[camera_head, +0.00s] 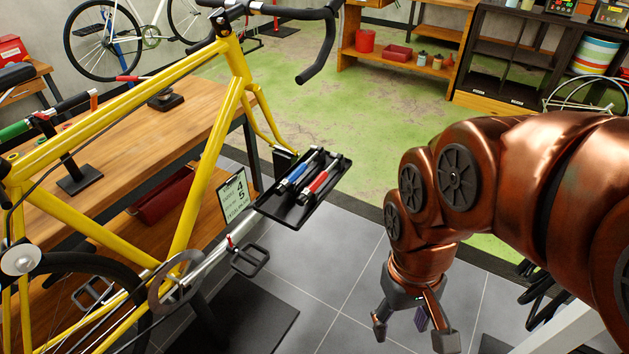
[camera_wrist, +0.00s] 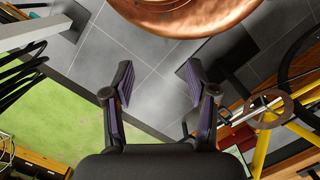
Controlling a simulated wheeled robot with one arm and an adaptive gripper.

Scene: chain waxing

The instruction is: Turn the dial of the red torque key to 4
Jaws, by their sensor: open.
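The red torque key (camera_head: 319,180) lies in a black tray (camera_head: 314,211) beside the yellow bike frame in the head view. A blue key (camera_head: 295,175) lies next to it on its left, roughly parallel. The dial markings are too small to read. A card (camera_head: 234,195) by the tray's left side shows the figures 4 and 5 with smaller text. My gripper (camera_head: 411,332) is open and empty, pointing down over the tiled floor, right of the tray and apart from it. In the wrist view my gripper's fingers (camera_wrist: 161,85) stand wide apart with only floor between them.
The yellow bike (camera_head: 196,137) stands left of the tray, with its crank and pedal (camera_head: 250,258) just below it. A wooden workbench (camera_head: 150,125) is behind the bike. Shelves (camera_head: 405,55) stand at the back. The floor between tray and gripper is clear.

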